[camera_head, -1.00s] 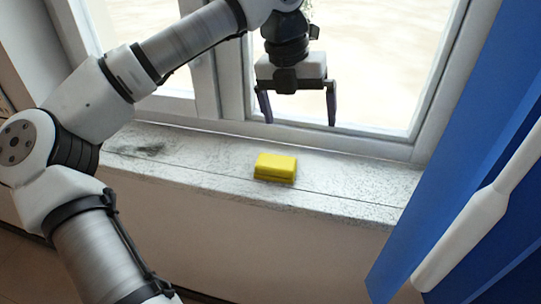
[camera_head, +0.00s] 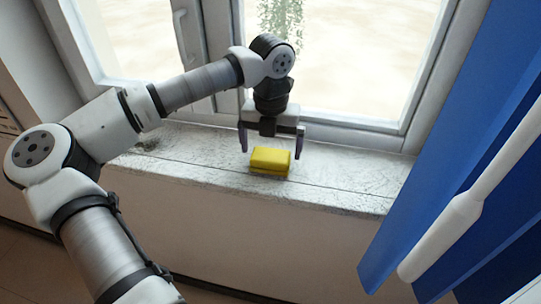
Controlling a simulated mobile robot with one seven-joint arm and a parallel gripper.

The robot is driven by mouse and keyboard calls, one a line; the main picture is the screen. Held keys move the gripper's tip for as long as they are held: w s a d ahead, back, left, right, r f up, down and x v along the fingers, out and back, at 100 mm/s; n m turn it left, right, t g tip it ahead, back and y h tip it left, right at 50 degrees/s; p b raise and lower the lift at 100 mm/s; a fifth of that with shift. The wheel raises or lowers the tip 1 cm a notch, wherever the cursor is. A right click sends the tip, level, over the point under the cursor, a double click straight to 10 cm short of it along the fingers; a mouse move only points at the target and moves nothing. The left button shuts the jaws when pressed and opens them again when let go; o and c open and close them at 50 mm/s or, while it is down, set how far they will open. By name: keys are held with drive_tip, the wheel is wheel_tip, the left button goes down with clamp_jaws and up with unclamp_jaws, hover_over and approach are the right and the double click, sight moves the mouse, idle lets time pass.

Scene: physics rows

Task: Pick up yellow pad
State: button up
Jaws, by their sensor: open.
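The yellow pad (camera_head: 270,161) is a small block lying on the white, worn window sill, near the sill's front edge. My gripper (camera_head: 271,147) is open and points down just above and behind the pad. One finger is to the left of the pad and the other to its right. Both fingers appear apart from the pad, and the exact gap in depth is hard to tell.
The window sill (camera_head: 345,183) is clear to the right of the pad. The window frame (camera_head: 357,138) stands close behind my gripper. A blue curtain (camera_head: 440,170) hangs at the right, with a white rod-like object (camera_head: 450,222) in front of it.

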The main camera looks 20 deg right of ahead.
sight(271, 152)
drive_tip(key=shift+f, duration=1.45)
drive_tip(key=c, duration=0.9)
drive_tip(key=shift+o, duration=0.2)
drive_tip(key=shift+w+r, duration=0.1)
drive_tip(key=shift+r, duration=0.1)
wheel_tip(271, 152, up, 20)
drive_tip(key=b, duration=0.3)
drive_tip(key=shift+f, duration=0.15)
